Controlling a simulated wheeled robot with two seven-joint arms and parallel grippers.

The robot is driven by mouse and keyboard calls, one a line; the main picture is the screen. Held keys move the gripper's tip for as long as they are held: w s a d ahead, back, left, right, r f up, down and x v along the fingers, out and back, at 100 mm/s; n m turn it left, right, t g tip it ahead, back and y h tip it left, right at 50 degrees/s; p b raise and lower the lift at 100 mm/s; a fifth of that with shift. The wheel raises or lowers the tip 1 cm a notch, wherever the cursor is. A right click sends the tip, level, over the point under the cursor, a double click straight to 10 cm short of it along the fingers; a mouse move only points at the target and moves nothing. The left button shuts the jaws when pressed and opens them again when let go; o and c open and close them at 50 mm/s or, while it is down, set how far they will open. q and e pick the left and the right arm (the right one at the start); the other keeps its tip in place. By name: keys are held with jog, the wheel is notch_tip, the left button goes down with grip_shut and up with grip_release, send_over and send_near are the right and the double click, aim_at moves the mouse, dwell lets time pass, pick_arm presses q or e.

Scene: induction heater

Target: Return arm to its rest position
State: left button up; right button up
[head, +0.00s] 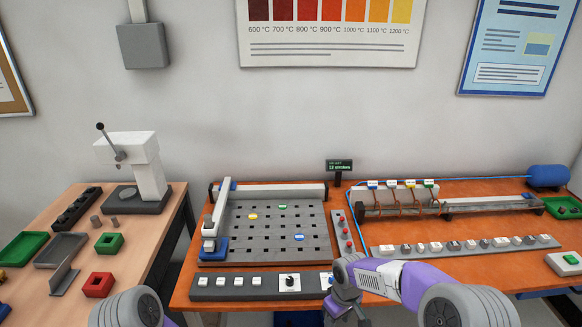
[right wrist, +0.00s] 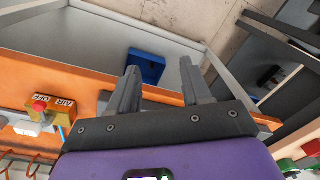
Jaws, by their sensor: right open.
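My right arm comes in from the lower right in the head view, a purple and white forearm (head: 380,278) above the table's front edge. Its dark gripper (head: 346,308) points downward at the front edge, just right of the front button panel (head: 262,286) and partly covering its right end. In the right wrist view the gripper (right wrist: 158,82) has its two fingers apart with nothing between them. A blue block-like thing (right wrist: 147,66) lies beyond the fingers, apart from them. Of my left arm only a rounded grey link (head: 128,308) shows at the lower left; its gripper is out of view.
The orange table (head: 450,267) carries a slotted grey plate (head: 265,230), a row of small switches (head: 465,245) and a rail with coils (head: 395,197). A wooden table (head: 130,265) with a press and trays stands left. A red button (right wrist: 40,105) shows in the wrist view.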

notch_tip(320, 180, down, 6)
jog(key=m+y, duration=0.1)
jog(key=s+a+f+m+y, duration=0.1)
jog(key=s+f+m, duration=0.3)
jog(key=s+f, duration=0.3)
jog(key=s+a+f+m+y, duration=0.1)
jog(key=s+a+f+m, duration=0.1)
jog(key=s+f+m, duration=0.2)
jog(key=s+f, duration=0.3)
jog(key=s, duration=0.5)
jog(key=shift+f+y, duration=0.25)
jog(key=shift+y, duration=0.05)
